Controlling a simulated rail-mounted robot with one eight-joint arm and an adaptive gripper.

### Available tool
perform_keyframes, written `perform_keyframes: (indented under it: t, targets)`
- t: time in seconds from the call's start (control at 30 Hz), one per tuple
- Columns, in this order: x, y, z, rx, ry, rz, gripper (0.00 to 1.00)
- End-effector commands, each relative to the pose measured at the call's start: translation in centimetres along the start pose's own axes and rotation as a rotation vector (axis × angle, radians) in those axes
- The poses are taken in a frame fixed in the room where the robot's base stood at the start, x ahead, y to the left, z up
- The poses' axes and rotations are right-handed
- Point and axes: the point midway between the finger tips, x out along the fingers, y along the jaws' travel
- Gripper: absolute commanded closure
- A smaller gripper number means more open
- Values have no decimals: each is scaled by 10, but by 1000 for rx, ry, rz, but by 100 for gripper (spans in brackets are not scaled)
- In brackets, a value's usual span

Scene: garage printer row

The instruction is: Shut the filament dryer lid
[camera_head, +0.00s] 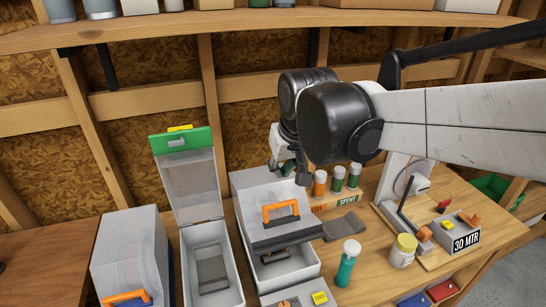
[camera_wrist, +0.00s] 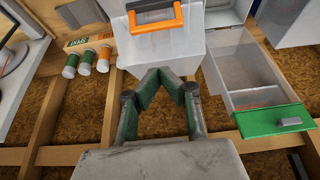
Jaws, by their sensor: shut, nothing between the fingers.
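Three white bins stand in a row on the wooden bench. The middle bin (camera_head: 214,272) has its clear, green-edged lid (camera_head: 188,180) raised nearly upright, and its inside shows. That lid also shows in the wrist view (camera_wrist: 270,122). The right bin (camera_head: 284,270) has a pale lid (camera_head: 262,190) with an orange handle (camera_head: 280,207); its front edge stands above the bin, leaving a gap. Which bin is the filament dryer, I cannot tell. My gripper (camera_wrist: 162,72) is shut and empty, over or near the back part of the orange-handled lid; contact cannot be told.
The left bin (camera_head: 130,250) looks closed. Capped bottles (camera_head: 337,178) stand right of the right bin, and a teal bottle (camera_head: 347,262) and a jar (camera_head: 403,250) stand in front. A shelf (camera_head: 250,17) runs along the wall above. A printer-like device (camera_head: 410,185) stands farther right.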

Motion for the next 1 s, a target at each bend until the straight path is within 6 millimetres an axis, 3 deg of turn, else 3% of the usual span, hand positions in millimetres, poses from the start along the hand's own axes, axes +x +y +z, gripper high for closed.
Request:
perform_keyframes:
  t: [0.4, 0.7, 1.0]
  targets:
    - [62, 0, 0, 0, -1, -1, 100]
    - [82, 0, 23, 0, -1, -1, 100]
    - [88, 0, 29, 0, -1, -1, 100]
